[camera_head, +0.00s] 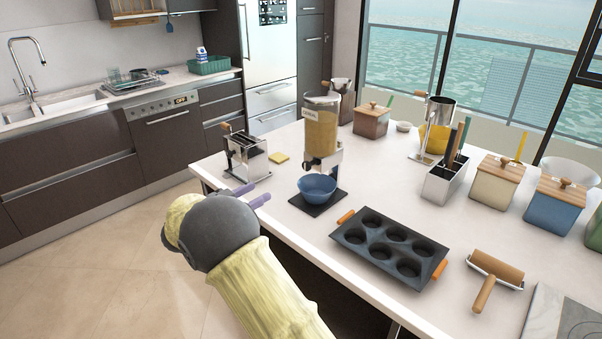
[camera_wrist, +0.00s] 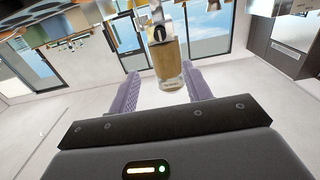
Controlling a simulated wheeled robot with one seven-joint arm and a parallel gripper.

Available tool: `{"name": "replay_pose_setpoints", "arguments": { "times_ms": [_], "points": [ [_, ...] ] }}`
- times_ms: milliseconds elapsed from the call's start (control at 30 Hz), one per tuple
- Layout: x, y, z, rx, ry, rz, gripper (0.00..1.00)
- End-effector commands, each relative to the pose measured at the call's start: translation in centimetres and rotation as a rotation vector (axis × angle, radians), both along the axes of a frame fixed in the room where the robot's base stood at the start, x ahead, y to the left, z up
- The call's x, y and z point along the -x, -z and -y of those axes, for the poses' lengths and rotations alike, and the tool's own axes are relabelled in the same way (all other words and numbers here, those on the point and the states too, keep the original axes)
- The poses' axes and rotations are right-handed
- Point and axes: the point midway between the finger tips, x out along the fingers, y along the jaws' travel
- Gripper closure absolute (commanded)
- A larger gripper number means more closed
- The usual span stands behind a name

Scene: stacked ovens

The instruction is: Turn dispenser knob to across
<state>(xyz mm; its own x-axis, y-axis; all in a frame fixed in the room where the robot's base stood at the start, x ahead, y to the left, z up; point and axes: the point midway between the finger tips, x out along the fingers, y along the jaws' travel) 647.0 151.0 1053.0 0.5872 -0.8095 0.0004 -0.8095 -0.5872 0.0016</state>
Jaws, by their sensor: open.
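The cereal dispenser (camera_head: 321,128) stands upright on the white counter, with a clear container of yellowish grain above a silver base. Its small dark knob (camera_head: 308,160) is on the front below the container; its angle is too small to tell. A blue bowl (camera_head: 317,187) sits under the outlet. My gripper (camera_head: 256,194) is open and empty, left of the dispenser and apart from it. The wrist view is upside down; there the dispenser (camera_wrist: 167,62) appears between the two purple fingers, farther off, with the dark knob (camera_wrist: 157,34) above the container.
A muffin tray (camera_head: 390,246) lies to the right of the bowl. The floor (camera_head: 110,250) left of the counter is clear.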

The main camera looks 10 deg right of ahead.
Motion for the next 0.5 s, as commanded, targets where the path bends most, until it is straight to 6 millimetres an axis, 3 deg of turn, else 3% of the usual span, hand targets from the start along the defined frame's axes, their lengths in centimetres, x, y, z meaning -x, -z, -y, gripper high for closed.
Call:
{"name": "replay_pose_setpoints", "arguments": {
  "times_ms": [267, 500],
  "points": [
    [-0.3, -0.1, 0.5, -0.001, 0.002, 0.001, 0.51],
    [-2.1, -0.1, 3.0, 0.000, 0.002, 0.000, 0.51]
  ]
}}
